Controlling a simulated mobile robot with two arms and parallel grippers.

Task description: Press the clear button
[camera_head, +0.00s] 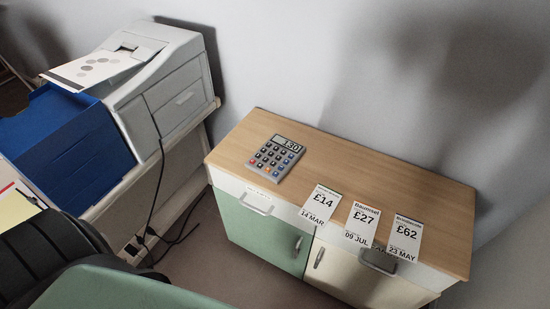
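A grey calculator (274,158) lies on the wooden top of a low cabinet, near its left end. Its display (288,144) appears to read 130. It has dark keys, some blue keys on the right side and a few red or orange keys toward the near edge. The key labels are too small to read, so I cannot tell which key is the clear button. Neither of my grippers shows in the head view, and nothing touches the calculator.
A printer (160,85) and a blue tray (62,140) stand at left. A black chair-like shape (45,255) fills the lower left.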

